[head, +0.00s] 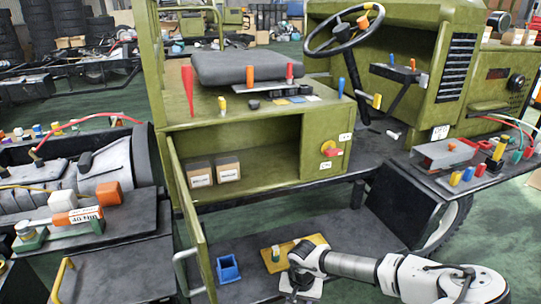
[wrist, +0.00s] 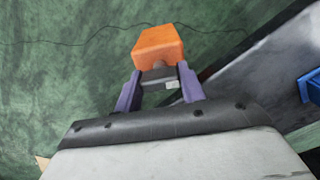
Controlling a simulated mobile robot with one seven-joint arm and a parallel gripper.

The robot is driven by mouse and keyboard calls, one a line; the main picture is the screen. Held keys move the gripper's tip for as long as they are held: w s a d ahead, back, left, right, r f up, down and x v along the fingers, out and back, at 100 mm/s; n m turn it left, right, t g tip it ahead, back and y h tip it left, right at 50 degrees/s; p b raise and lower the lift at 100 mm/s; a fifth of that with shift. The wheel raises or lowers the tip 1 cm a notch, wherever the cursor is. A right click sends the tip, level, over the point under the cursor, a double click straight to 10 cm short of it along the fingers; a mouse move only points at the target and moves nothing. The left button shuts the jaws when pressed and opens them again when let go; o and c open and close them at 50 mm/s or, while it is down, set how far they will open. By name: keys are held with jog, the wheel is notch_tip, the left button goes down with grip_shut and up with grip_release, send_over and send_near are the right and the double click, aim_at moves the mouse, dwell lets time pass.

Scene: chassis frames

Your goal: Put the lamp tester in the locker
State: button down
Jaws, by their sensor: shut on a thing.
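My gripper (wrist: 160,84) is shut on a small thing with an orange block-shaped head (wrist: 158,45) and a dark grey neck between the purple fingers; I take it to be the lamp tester. In the head view my gripper (head: 302,284) is low, at the front edge of the dark lower platform, and the held thing cannot be made out there. The locker (head: 268,150) is the green compartment under the seat. Its door (head: 188,215) stands open at the left, swung toward me. My gripper is below and in front of the locker, outside it.
Two labelled boxes (head: 213,172) stand at the locker's left; its right side is clear. A blue open holder (head: 228,268) and a yellow tray (head: 290,252) with a small upright item are on the platform. A side table (head: 112,235) stands at left, a cluttered shelf (head: 450,182) at right.

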jog(key=f+n, duration=0.1)
jog(key=a+f+n, duration=0.1)
jog(key=f, duration=0.1)
jog(key=shift+s+a+f+n, duration=0.15)
jog(key=shift+a+n, duration=0.05)
jog(key=shift+n, duration=0.1)
jog(key=shift+d, duration=0.1)
jog(key=shift+w+f, duration=0.4)
jog(key=shift+f, duration=0.3)
jog(key=shift+w+f, duration=0.35)
jog(key=shift+f, duration=0.4)
jog(key=shift+w+f, duration=0.4)
jog(key=shift+f, duration=0.3)
jog(key=shift+d+r, duration=0.1)
jog(key=shift+d, duration=0.05)
